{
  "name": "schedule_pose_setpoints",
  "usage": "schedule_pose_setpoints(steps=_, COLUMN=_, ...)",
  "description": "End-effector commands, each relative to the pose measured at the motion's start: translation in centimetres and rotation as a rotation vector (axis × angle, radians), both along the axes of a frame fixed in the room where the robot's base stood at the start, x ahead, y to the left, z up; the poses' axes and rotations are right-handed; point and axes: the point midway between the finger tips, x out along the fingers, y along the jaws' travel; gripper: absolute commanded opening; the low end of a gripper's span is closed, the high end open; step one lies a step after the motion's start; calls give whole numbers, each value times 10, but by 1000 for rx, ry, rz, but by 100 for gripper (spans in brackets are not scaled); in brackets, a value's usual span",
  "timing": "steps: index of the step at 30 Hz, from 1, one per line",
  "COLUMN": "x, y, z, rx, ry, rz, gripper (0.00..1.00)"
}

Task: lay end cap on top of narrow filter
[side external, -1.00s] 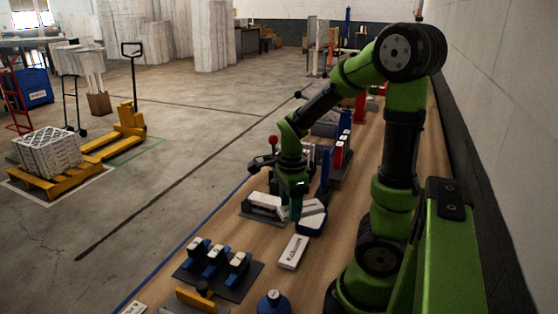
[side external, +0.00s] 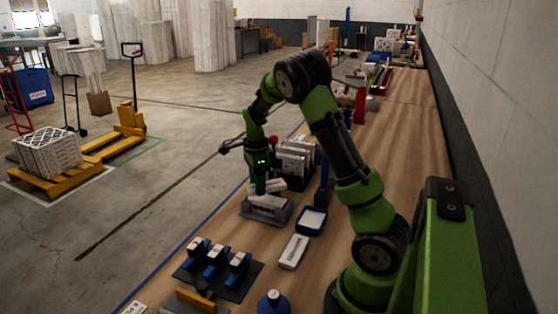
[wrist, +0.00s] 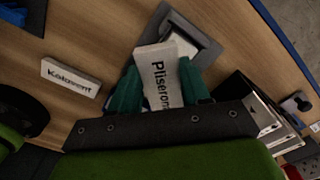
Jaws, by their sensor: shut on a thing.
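My gripper (side external: 262,190) is shut on a flat white piece lettered "Pliseron", seemingly the end cap (wrist: 158,60); in the wrist view the green fingers (wrist: 160,90) grip its two long sides. The piece is over the grey holder (side external: 266,210), which shows behind it in the wrist view (wrist: 207,47). A pale block, likely the narrow filter (wrist: 184,46), lies in the holder, partly hidden by the held piece. The held piece is turned a little relative to the holder. I cannot tell whether it touches the block.
A blue-rimmed tray (side external: 322,223) stands right of the holder. A white "Katovent" box (side external: 293,251) lies nearer the camera. A dark mat (side external: 237,283) with several blue-and-white items is in front. Upright filters in a rack (side external: 295,160) stand behind my gripper.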

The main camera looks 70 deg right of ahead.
Motion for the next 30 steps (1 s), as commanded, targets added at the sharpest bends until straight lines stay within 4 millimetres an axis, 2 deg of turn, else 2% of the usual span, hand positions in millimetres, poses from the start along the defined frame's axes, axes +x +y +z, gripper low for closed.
schedule_pose_setpoints(steps=1, x=-2, y=1, z=-11, rx=5, ry=8, rz=-2, gripper=14)
schedule_pose_setpoints(steps=5, x=-3, y=1, z=-29, rx=4, ry=6, rz=-2, gripper=14)
schedule_pose_setpoints(steps=17, x=-2, y=1, z=-34, rx=2, ry=4, rz=-2, gripper=14)
schedule_pose_setpoints(steps=18, x=-2, y=1, z=-34, rx=1, ry=3, rz=-1, gripper=52)
schedule_pose_setpoints(steps=21, x=-2, y=1, z=-34, rx=1, ry=3, rz=-1, gripper=68)
schedule_pose_setpoints(steps=22, x=-2, y=1, z=-34, rx=1, ry=3, rz=-1, gripper=72)
schedule_pose_setpoints(steps=30, x=-2, y=1, z=-33, rx=1, ry=3, rz=-1, gripper=72)
